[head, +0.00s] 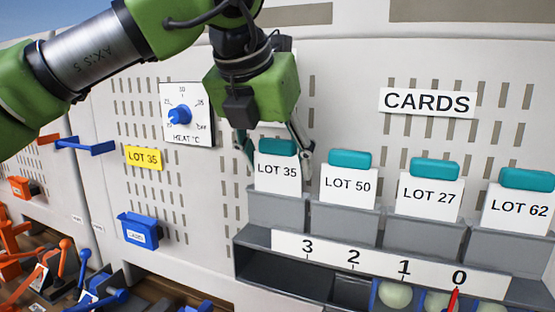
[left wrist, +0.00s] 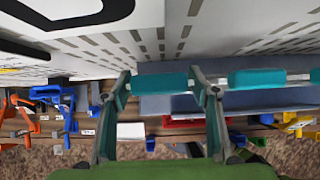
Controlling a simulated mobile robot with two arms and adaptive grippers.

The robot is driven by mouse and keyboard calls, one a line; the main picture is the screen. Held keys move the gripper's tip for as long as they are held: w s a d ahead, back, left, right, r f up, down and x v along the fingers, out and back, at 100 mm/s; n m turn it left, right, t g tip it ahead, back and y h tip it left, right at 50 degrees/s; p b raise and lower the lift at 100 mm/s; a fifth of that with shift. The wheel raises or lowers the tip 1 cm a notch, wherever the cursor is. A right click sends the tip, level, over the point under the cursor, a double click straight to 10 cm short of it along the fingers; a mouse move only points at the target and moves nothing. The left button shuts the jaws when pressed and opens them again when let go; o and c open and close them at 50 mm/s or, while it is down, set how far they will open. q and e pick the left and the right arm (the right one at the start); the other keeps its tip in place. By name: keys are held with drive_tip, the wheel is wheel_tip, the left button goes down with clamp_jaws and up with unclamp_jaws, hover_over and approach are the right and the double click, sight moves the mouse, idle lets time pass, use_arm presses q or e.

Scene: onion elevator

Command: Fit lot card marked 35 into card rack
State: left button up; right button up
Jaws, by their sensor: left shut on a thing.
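The lot card marked 35 (head: 278,174) is white with a teal grip on top. It stands upright in the leftmost grey slot under the CARDS sign. My left gripper (head: 277,149) reaches down from above, shut on the teal grip. In the left wrist view, my left gripper (left wrist: 160,90) has one finger at each end of the card's teal grip (left wrist: 162,83). A small blue holder (head: 139,230) with a white label, possibly the card rack, is mounted on the panel at the left. My right gripper is out of view.
Cards LOT 50 (head: 348,184), LOT 27 (head: 430,193) and LOT 62 (head: 518,209) stand in slots to the right. A heat dial (head: 180,115) and yellow LOT 35 sign (head: 143,158) are on the panel. Blue and orange parts crowd the lower left.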

use_arm(q)
drive_tip(key=o, duration=1.2)
